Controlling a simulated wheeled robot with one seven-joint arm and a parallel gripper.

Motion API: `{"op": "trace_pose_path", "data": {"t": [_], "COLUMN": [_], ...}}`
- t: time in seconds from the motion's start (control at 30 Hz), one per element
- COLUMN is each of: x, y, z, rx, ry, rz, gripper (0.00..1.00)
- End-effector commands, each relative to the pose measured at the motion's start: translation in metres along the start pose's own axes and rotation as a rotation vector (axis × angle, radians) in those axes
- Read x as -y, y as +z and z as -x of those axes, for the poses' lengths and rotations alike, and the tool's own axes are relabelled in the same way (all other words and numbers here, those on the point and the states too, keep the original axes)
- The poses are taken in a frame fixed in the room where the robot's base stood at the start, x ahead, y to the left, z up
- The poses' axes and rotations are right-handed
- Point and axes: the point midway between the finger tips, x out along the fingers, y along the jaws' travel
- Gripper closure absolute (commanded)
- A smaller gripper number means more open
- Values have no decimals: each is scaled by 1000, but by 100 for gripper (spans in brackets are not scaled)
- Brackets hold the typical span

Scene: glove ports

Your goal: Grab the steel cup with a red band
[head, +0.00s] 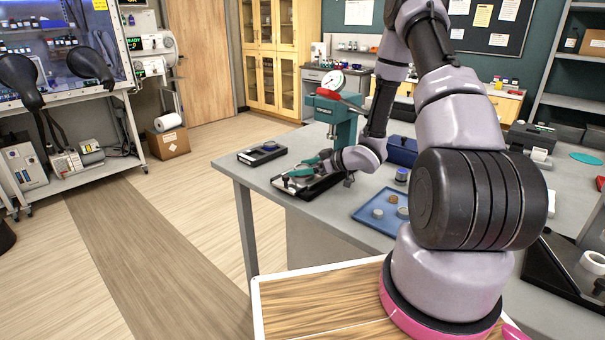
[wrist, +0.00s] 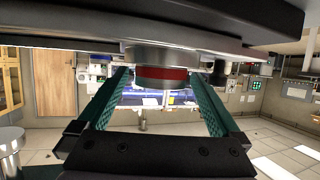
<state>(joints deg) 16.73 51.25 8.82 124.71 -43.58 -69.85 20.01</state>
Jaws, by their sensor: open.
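The steel cup with a red band (wrist: 161,76) shows in the wrist view, which is upside down. The cup appears near the far ends of my gripper's (wrist: 160,80) two teal fingers, in the gap between them as seen from the wrist. The fingers are apart and I see no contact with the cup. In the head view my gripper (head: 303,171) is low over the near left part of the grey table (head: 262,180), at a black tray (head: 318,188). I cannot make out the cup clearly there.
A dark blue box (head: 402,151) stands farther right.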

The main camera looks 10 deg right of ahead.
Motion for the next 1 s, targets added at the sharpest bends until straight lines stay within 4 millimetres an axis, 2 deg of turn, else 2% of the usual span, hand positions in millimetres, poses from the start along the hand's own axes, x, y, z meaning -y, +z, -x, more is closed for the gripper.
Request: {"op": "trace_pose_path", "data": {"t": [0.17, 0.2, 0.27, 0.4, 0.47, 0.8, 1.0], "x": [0, 0, 0, 0, 0, 0, -1], "y": [0, 0, 0, 0, 0, -3, -21], "z": [0, 0, 0, 0, 0, 1, 8], "rx": [0, 0, 0, 0, 0, -1, -2], "ry": [1, 1, 1, 1, 1, 1, 1], "rz": [0, 0, 0, 0, 0, 1, 4], "gripper": [0, 4, 27, 80, 100, 100, 100]}}
